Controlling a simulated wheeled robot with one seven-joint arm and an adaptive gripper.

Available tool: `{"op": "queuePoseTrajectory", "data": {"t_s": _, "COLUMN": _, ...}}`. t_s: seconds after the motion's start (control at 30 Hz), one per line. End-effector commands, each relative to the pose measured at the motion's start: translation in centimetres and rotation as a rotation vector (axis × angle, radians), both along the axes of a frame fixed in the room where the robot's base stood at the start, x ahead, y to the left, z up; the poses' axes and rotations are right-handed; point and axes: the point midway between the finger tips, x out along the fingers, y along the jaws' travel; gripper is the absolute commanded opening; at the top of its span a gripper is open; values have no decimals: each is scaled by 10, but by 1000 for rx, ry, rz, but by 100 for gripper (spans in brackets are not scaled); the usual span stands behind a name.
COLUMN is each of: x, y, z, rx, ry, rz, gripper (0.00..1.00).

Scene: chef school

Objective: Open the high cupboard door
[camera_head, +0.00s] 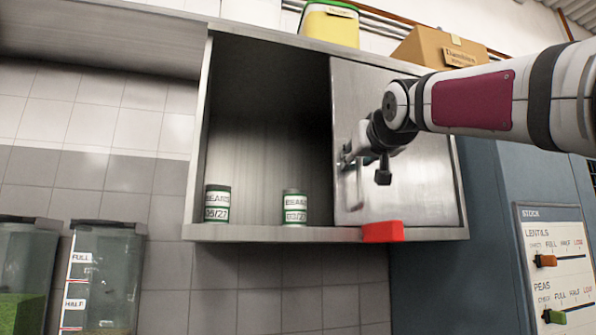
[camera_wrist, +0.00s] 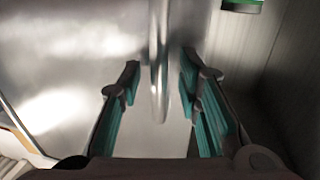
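The high cupboard (camera_head: 290,234) has a metal door (camera_head: 420,190) across its right half. Its left half stands open, with two cans inside. A vertical bar handle (camera_head: 359,190) sits near the door's left edge. My gripper (camera_head: 347,157) is at the upper part of this handle. In the wrist view, the handle (camera_wrist: 158,90) runs between the two teal-padded fingers of my gripper (camera_wrist: 160,60). The fingers are apart, with a visible gap on both sides of the handle. My wrist hides part of the door in the head view.
One can (camera_head: 216,204) and another can (camera_head: 294,207) stand on the cupboard floor. A red block (camera_head: 382,232) is at the cupboard's lower front edge. A cardboard box (camera_head: 437,47) and a yellow container (camera_head: 329,24) sit on top. A stock board (camera_head: 556,262) is at lower right.

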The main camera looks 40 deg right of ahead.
Motion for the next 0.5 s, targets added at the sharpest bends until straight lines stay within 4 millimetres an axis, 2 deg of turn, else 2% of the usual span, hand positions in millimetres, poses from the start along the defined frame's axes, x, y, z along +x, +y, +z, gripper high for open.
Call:
{"op": "queuePoseTrajectory", "data": {"t_s": 0.27, "x": -7, "y": 2, "z": 0, "rx": 2, "ry": -1, "rz": -1, "gripper": 31}}
{"op": "queuePoseTrajectory", "data": {"t_s": 0.5, "x": -44, "y": 22, "z": 1, "rx": 1, "ry": -3, "rz": -3, "gripper": 31}}
